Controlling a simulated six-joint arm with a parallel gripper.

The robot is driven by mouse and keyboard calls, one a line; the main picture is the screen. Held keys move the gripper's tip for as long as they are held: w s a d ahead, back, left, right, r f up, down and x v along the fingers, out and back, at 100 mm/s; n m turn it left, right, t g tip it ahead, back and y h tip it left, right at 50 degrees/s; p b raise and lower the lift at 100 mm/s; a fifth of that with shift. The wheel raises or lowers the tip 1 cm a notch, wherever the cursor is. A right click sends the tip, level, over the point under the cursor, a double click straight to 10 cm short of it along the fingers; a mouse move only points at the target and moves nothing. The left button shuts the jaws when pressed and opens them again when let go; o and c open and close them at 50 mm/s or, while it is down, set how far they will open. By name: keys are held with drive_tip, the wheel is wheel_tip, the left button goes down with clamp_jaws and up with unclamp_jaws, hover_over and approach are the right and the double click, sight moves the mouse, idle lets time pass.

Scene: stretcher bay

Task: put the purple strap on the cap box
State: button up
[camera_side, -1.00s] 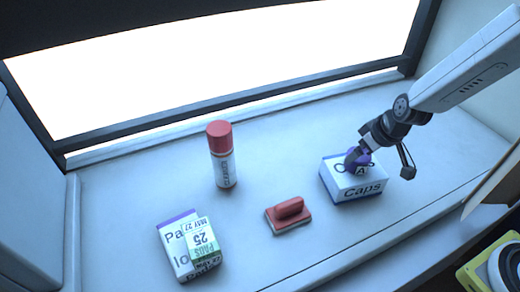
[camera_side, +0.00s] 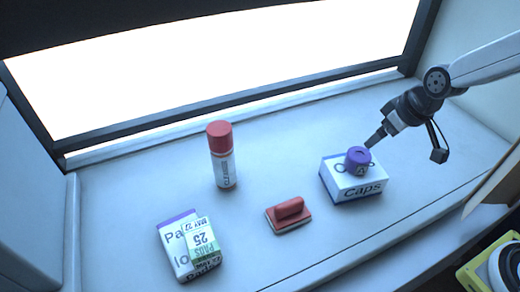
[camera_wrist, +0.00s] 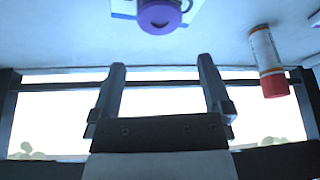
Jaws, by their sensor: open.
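The purple strap (camera_side: 357,161) is a rolled, round piece resting on top of the white and blue cap box (camera_side: 368,189), which is marked "Caps". In the wrist view the strap (camera_wrist: 160,16) shows at the top, with a small part of the cap box (camera_wrist: 122,8) beside it. My gripper (camera_side: 371,142) is above and behind the strap, apart from it. In the wrist view its two fingers (camera_wrist: 162,72) are spread wide with nothing between them.
A red-capped bottle (camera_side: 222,155) stands upright left of the box; it also shows in the wrist view (camera_wrist: 267,62). A red-handled block (camera_side: 288,215) and a pad box (camera_side: 190,246) with a green-white packet (camera_side: 201,243) lie nearer the front. The shelf between them is clear.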

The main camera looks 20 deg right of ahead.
drive_tip(key=shift+v, duration=0.8)
drive_tip(key=shift+s+f, duration=0.1)
drive_tip(key=s+d+f+m+g, duration=0.1)
drive_tip(key=s+d+f+m, duration=0.1)
drive_tip(key=s+f, duration=0.3)
drive_tip(key=shift+s+d+g+h, duration=0.4)
drive_tip(key=shift+s+d, duration=0.15)
drive_tip(key=shift+s, duration=0.25)
